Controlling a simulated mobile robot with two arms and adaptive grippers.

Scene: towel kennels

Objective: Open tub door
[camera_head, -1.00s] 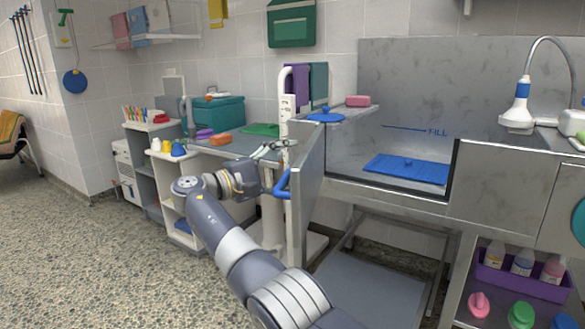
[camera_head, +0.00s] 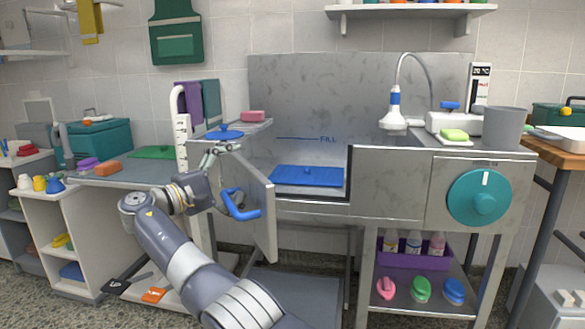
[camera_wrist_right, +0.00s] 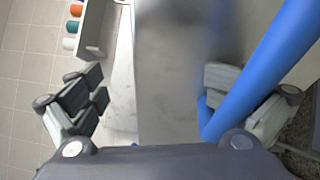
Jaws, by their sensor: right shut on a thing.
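The tub door (camera_head: 262,205) is a grey metal panel at the left of the steel tub's front opening. It stands swung out at an angle, and the opening beside it shows the tub inside. Its blue handle (camera_head: 243,214) is on the outer face. The exact contact is hard to see. My left gripper is out of view.
A blue mat (camera_head: 305,176) lies in the tub. A low counter (camera_head: 130,177) with a teal box (camera_head: 100,142) stands left. A steel ledge (camera_head: 245,131) carries a blue lid and pink soap beside the door. A shelf with bottles is below right.

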